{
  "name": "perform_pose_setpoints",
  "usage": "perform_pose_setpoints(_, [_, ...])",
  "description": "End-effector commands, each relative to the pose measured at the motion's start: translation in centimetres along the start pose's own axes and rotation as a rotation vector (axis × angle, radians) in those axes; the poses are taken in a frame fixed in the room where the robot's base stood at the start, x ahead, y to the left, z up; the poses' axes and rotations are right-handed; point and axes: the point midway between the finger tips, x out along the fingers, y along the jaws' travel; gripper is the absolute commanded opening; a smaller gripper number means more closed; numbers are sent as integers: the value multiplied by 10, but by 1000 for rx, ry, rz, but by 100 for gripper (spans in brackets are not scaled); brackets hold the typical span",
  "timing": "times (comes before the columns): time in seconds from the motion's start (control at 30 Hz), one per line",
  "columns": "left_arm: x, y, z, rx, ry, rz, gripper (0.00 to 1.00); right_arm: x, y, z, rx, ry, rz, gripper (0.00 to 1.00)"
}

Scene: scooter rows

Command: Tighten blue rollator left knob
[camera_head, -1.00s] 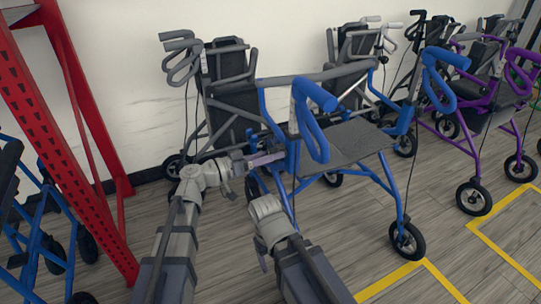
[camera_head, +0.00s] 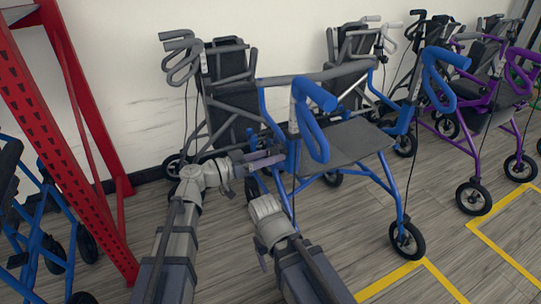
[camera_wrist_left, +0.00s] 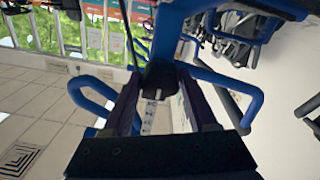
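The blue rollator (camera_head: 382,180) stands in the middle of the head view, with blue looped handles and a dark grey seat. My left gripper (camera_head: 272,158) is at its left side, beside the blue upright below the left handle. In the left wrist view my two dark purple fingers stand apart, and the gripper (camera_wrist_left: 160,92) is open. Between them show a dark block and a pale strip with marks (camera_wrist_left: 147,118) on the blue frame. I cannot make out the knob clearly, nor whether a finger touches it. My right arm comes in from below; its gripper is not visible.
A grey rollator (camera_head: 228,95) stands behind, against the wall. A purple rollator (camera_head: 490,100) is to the right. A red rack (camera_head: 50,130) and another blue walker (camera_head: 45,225) are at the left. Yellow floor lines (camera_head: 425,275) mark the front.

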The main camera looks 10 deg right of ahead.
Motion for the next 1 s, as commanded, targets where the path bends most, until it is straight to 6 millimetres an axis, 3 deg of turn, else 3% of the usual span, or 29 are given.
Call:
perform_pose_setpoints(0.03, [0, 0, 0, -1, 1, 0, 65, 0, 0, 0, 0, 0, 0, 72])
perform_pose_setpoints(0.2, [0, 0, -1, -2, 3, -1, 84, 0, 0, 0, 0, 0, 0, 72])
perform_pose_setpoints(0.5, [-3, -1, -1, -3, 4, -2, 85, 0, 0, 0, 0, 0, 0, 72])
perform_pose_setpoints(1.0, [-72, 0, 0, -3, 4, -3, 85, 0, 0, 0, 0, 0, 0, 72])
